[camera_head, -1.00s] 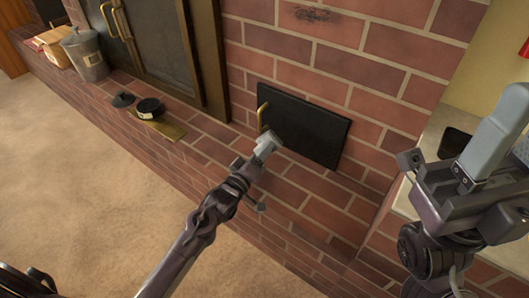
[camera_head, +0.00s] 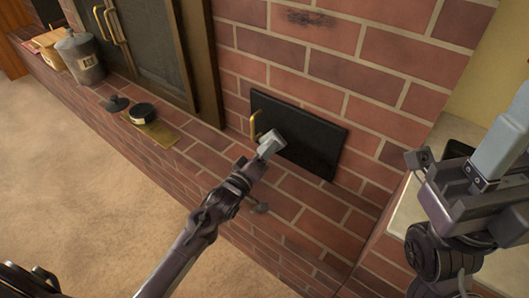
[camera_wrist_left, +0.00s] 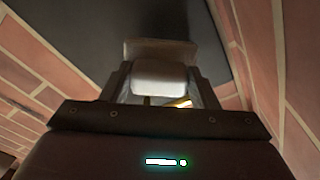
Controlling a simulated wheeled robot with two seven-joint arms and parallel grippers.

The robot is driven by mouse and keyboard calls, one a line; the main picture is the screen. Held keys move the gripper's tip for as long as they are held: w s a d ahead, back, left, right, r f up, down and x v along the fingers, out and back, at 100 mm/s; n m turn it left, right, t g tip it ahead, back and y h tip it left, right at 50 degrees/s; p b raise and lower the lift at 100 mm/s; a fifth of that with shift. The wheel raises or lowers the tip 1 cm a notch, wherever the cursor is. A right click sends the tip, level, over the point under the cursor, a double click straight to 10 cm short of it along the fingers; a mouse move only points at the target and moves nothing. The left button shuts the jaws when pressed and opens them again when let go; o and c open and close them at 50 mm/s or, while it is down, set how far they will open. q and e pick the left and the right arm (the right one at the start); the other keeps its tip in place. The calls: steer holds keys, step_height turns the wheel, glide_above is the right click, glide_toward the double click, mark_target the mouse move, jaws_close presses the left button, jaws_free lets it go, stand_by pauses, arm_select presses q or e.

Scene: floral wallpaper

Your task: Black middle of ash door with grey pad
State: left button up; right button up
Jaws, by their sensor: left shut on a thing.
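The ash door (camera_head: 312,138) is a flat black panel set in the brick wall, with a brass handle (camera_head: 254,125) near its left edge. My left gripper (camera_head: 258,160) is shut on the grey pad (camera_head: 270,145), a small block. In the head view the pad overlaps the door's lower left part, right of the handle. In the left wrist view the pad (camera_wrist_left: 158,76) shows against the dark door (camera_wrist_left: 190,25); whether it touches cannot be told. My right gripper (camera_head: 500,145) is at the right edge, partly cut off, away from the door.
A brick ledge runs below the door. On it, to the left, are a dark round tin (camera_head: 142,113) on a brass plate (camera_head: 160,132), a black lid (camera_head: 117,103) and a grey canister (camera_head: 80,58). A large brass-framed stove door (camera_head: 150,45) stands behind. Carpet lies in front.

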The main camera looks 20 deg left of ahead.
arm_select(q)
steer(key=shift+x, duration=0.95)
steer(key=shift+d, duration=0.15)
